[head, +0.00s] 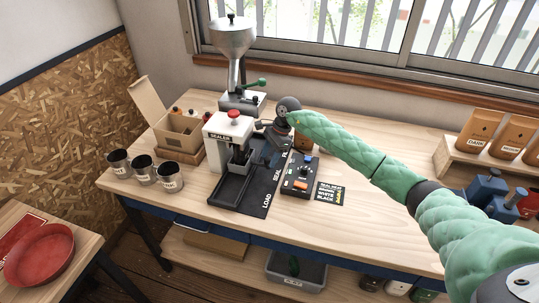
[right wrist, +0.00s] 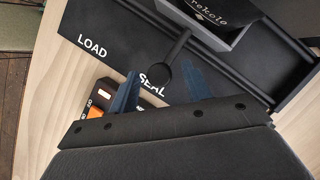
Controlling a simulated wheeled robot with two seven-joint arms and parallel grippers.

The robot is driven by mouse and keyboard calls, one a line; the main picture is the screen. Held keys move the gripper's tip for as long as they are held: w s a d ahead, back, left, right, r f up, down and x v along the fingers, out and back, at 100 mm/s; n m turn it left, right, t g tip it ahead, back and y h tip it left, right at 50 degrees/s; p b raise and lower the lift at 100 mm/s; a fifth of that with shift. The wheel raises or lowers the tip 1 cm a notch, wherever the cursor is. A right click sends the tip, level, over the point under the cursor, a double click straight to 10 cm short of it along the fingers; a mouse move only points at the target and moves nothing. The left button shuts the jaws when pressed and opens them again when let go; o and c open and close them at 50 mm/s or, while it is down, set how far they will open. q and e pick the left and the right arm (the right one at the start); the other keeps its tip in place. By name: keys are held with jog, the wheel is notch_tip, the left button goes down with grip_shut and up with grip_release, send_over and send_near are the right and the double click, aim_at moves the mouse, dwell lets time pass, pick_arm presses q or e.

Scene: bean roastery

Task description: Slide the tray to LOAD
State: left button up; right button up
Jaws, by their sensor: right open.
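The white sealer (head: 216,130) with a red knob stands on the bench over a black slide base (head: 259,203) marked LOAD toward the front and SEAL farther back. In the right wrist view, the tray's dark handle (right wrist: 163,73) ends in a round knob beside the SEAL mark. A dark pouch marked "rekolo" (right wrist: 207,18) lies at the tray. My right gripper (head: 266,150) is at the sealer's right side. Its blue fingers (right wrist: 160,90) are open, one on each side of the knob, with no clear contact. My arm and gripper partly hide the tray in the head view. My left gripper is out of view.
A control box (head: 300,177) with an orange button stands right of the slide base, close to my gripper. A grinder (head: 233,45) is behind. Metal cups (head: 168,176) and an open carton (head: 178,130) stand left. The front right bench (head: 350,232) is clear.

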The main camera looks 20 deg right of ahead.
grip_shut()
jog(key=shift+s+a, duration=0.25)
jog(key=shift+s, duration=0.05)
jog(key=s+a+b, duration=0.2)
jog(key=s, duration=0.1)
jog(key=shift+s+a+b, duration=0.4)
jog(key=shift+s+a, duration=0.05)
jog(key=shift+s, duration=0.2)
jog(key=shift+s+a+b, duration=0.35)
jog(key=shift+s+a, duration=0.05)
jog(key=shift+s, duration=0.2)
jog(key=shift+s+a+b, duration=0.7)
jog(key=shift+s+a, duration=0.1)
jog(key=shift+s, duration=0.35)
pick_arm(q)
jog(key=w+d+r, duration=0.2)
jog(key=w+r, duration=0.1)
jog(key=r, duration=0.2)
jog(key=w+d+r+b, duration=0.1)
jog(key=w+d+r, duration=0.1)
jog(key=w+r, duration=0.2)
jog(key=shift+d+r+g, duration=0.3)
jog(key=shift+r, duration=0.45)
pick_arm(e)
jog(key=shift+s+a, duration=0.45)
jog(key=shift+s, duration=0.25)
jog(key=shift+s+a, duration=0.45)
jog(key=shift+s, duration=0.2)
